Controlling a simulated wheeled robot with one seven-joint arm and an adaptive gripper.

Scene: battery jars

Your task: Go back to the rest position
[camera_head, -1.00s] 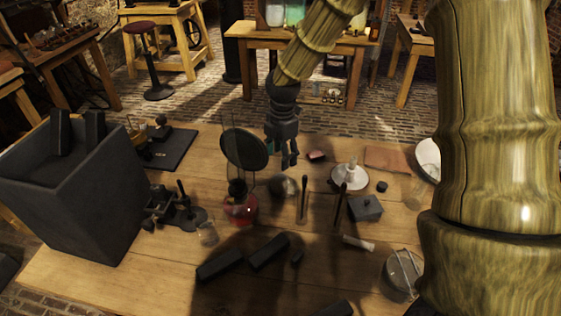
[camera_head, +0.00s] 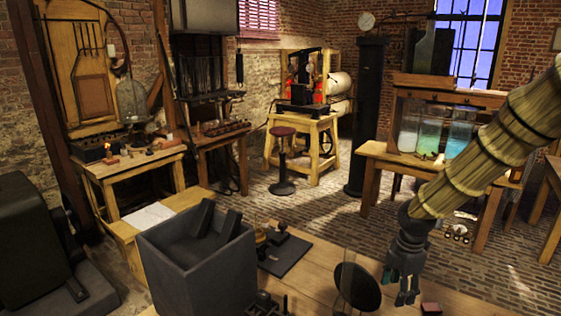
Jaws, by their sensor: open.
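My gripper (camera_head: 405,290) hangs from my bamboo-like arm at the right of the view, pointing down. It is open, and nothing shows between its fingers. It is above the far part of the wooden table (camera_head: 318,273), just right of a round black disc (camera_head: 357,287) on a stand. A small reddish block (camera_head: 431,308) lies to the right of the fingers at the lower edge. Most of the tabletop is below the view.
A dark grey open bin (camera_head: 200,285) with black bars stands on the table's left. Battery jars (camera_head: 430,135) stand on a back table. A stool (camera_head: 284,160) stands on open brick floor.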

